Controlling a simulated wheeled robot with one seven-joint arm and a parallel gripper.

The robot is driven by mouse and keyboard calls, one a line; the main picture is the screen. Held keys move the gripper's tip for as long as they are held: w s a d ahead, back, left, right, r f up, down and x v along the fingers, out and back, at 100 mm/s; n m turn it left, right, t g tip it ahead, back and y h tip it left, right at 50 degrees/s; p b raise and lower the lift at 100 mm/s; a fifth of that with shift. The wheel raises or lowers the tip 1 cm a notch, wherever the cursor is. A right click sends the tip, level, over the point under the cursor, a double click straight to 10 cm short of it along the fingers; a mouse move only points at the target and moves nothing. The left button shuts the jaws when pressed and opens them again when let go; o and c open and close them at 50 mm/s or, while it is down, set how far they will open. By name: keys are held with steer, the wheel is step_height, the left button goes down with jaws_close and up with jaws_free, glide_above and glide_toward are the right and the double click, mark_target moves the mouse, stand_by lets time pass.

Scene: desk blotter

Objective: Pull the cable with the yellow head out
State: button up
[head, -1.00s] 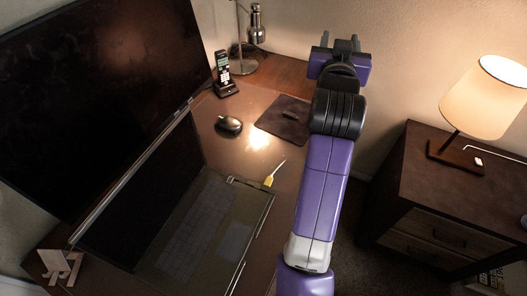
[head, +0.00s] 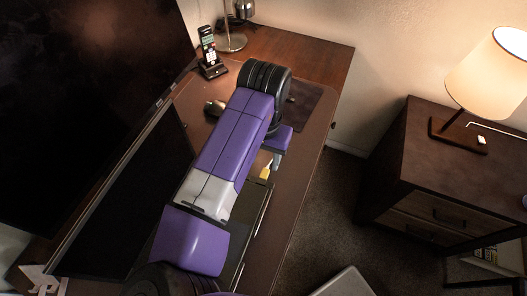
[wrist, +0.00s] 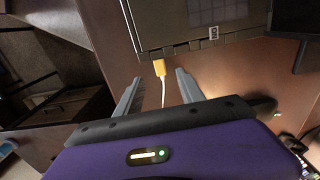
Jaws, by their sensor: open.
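The yellow cable head (wrist: 159,67) sits at the edge of the laptop (wrist: 190,22) in the wrist view, with its white cable (wrist: 163,95) running back toward my gripper. My gripper (wrist: 156,80) is open, with one finger on each side of the cable and the tips just short of or beside the yellow head. Neither finger appears to touch it. In the head view, the yellow head (head: 266,171) shows beside the laptop's right edge, just below my gripper (head: 274,160). My arm hides much of the laptop there.
A large monitor (head: 85,110) stands at the left. A phone on its dock (head: 209,52), a mouse (head: 213,107) and a dark pad (head: 303,101) are on the desk (head: 300,46). A nightstand with a lamp (head: 495,75) stands at the right, across a floor gap.

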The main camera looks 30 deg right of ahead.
mark_target(265, 174)
steer(key=shift+d+f, duration=0.1)
steer(key=shift+f, duration=3.4)
jaws_close()
